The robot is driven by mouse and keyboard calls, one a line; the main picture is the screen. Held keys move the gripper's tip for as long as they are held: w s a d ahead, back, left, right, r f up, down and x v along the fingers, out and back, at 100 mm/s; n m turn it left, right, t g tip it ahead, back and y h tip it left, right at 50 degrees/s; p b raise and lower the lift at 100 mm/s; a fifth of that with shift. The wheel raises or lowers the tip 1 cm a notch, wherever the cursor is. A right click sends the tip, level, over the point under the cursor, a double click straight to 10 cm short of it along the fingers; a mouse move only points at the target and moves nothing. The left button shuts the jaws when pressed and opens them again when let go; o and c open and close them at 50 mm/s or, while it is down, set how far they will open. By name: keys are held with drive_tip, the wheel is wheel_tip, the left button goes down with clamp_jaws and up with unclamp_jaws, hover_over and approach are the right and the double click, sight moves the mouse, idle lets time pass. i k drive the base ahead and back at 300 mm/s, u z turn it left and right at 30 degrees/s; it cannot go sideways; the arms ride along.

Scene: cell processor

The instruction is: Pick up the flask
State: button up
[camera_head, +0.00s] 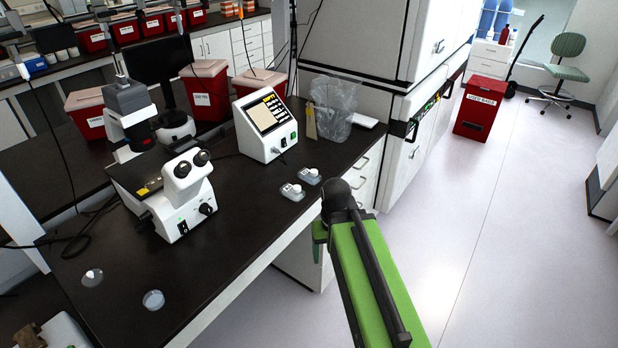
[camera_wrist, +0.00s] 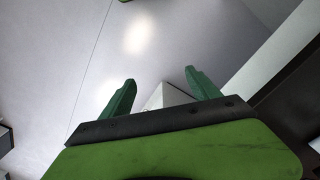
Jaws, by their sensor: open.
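Two small clear flask-like containers with pale caps lie on the black bench top (camera_head: 235,220) near its front edge in the head view: one flask (camera_head: 292,191) and, just behind it to the right, another flask (camera_head: 309,176). I cannot tell which one the task means. My gripper (camera_wrist: 160,82) is open and empty in the wrist view, its two green fingers apart over pale floor. In the head view my arm is beyond the bench's front edge, to the right of and apart from both flasks. No flask shows in the wrist view.
A white microscope (camera_head: 186,195) stands left of the flasks, and a white device with a screen (camera_head: 266,127) stands behind them. A clear bag (camera_head: 333,105) is at the back right. Two round dishes lie front left. The floor (camera_head: 480,230) to the right is clear.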

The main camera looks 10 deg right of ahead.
sight(312, 176)
drive_tip(key=u, duration=0.75)
drive_tip(key=k, duration=0.1)
drive_tip(key=u, duration=2.9)
drive_tip(key=k, duration=1.95)
drive_tip(key=z, duration=1)
drive_tip(key=i, duration=1)
drive_tip(key=z, duration=0.05)
